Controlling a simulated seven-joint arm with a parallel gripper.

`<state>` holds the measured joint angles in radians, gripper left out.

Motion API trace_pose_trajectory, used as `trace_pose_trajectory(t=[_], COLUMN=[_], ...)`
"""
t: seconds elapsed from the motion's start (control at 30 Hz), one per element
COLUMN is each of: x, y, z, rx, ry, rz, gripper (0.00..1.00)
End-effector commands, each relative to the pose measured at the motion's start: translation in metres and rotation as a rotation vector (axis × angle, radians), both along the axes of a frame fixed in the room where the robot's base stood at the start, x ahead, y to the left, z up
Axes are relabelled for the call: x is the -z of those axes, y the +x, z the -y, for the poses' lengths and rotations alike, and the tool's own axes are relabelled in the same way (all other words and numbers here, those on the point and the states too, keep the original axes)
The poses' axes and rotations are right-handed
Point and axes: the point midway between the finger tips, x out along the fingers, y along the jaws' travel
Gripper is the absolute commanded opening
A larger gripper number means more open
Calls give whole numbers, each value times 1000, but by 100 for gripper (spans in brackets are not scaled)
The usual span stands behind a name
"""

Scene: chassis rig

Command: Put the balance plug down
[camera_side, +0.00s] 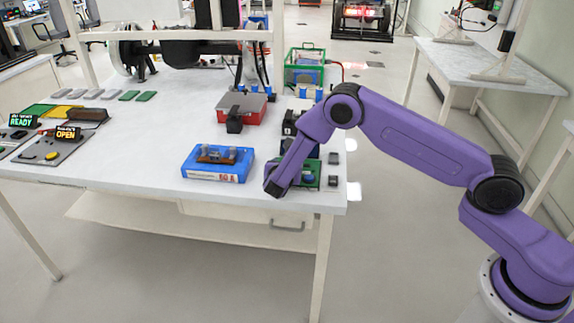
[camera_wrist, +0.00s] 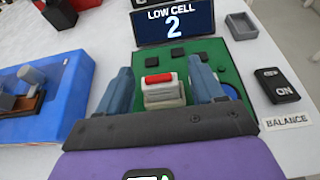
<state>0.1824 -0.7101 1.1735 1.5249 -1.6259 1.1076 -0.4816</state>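The balance plug (camera_wrist: 164,92), a pale block with a red top, appears upright on the green board (camera_wrist: 238,62) in the wrist view. My gripper (camera_wrist: 161,80) has one grey-blue finger on each side of it. A narrow gap shows between the left finger and the plug, so the fingers look open around it; the right finger is very close. In the side view the green board (camera_side: 316,170) lies at the table's right end, partly behind my arm, which hides the plug and fingertips.
A display (camera_wrist: 173,22) reading "LOW CELL 2" stands behind the plug. To the right are a small grey tray (camera_wrist: 241,26) and a black switch (camera_wrist: 278,86) marked ON, by a BALANCE label (camera_wrist: 287,121). A blue box (camera_side: 217,167) with parts on top lies left of my gripper.

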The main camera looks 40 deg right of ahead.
Motion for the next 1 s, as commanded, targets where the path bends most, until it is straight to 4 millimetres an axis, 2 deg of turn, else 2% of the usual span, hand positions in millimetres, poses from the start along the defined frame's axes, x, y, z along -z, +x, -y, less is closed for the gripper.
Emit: trace_pose_trajectory(t=[0.33, 0.47, 1.0], x=[-1, -9, -48], y=[-1, -15, -89], z=[-1, -17, -91], rx=[0, -4, -3], ry=[1, 0, 1], rz=[1, -1, 1], gripper=[67, 67, 67])
